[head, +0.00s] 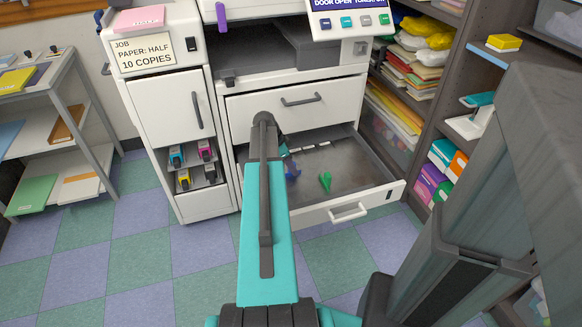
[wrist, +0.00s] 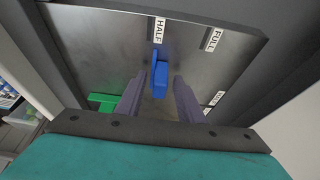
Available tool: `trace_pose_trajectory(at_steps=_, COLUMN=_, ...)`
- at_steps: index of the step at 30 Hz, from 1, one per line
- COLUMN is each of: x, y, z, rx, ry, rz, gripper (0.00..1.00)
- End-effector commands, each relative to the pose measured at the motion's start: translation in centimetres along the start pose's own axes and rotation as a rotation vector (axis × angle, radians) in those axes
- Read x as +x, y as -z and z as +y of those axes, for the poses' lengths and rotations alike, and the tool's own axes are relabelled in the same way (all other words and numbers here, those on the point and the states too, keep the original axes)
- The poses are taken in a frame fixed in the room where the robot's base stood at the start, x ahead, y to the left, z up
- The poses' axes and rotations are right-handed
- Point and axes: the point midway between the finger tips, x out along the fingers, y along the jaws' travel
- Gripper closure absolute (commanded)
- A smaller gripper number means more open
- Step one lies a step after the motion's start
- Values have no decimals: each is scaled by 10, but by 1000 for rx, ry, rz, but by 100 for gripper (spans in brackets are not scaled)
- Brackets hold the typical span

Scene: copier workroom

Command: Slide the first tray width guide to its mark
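The pulled-out paper tray (head: 355,172) of the copier holds a blue guide (head: 293,171) and a green guide (head: 326,181). In the wrist view the blue guide (wrist: 160,78) stands up from the tray floor, close to the HALF label (wrist: 158,30). The FULL label (wrist: 213,39) lies to its right, with another label (wrist: 215,98) nearer. The green guide (wrist: 103,102) is at the left, partly behind a finger. My gripper (wrist: 159,80) is open, its fingers either side of the blue guide with gaps showing. In the head view my arm hides most of the gripper.
The tray's front wall (head: 350,208) and side walls surround the guides. A closed drawer (head: 300,101) sits just above. A sign (head: 146,53) reads "PAPER: HALF, 10 COPIES". Shelves (head: 425,130) stand close on the right; toner cartridges (head: 190,165) sit in the left cabinet.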

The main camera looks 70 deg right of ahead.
Motion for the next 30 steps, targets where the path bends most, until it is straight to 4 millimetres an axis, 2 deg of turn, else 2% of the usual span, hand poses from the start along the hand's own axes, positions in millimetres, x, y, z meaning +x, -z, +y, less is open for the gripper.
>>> trace_pose_trajectory(at_steps=9, x=2, y=0, z=0, rx=0, ry=1, rz=0, gripper=66)
trace_pose_trajectory(at_steps=11, x=2, y=0, z=0, rx=0, ry=1, rz=0, gripper=74)
trace_pose_trajectory(at_steps=15, x=2, y=0, z=0, rx=0, ry=1, rz=0, gripper=98)
trace_pose_trajectory(at_steps=16, x=2, y=0, z=0, rx=0, ry=1, rz=0, gripper=100)
trace_pose_trajectory(at_steps=30, x=1, y=0, z=9, rx=-1, ry=3, rz=0, gripper=100)
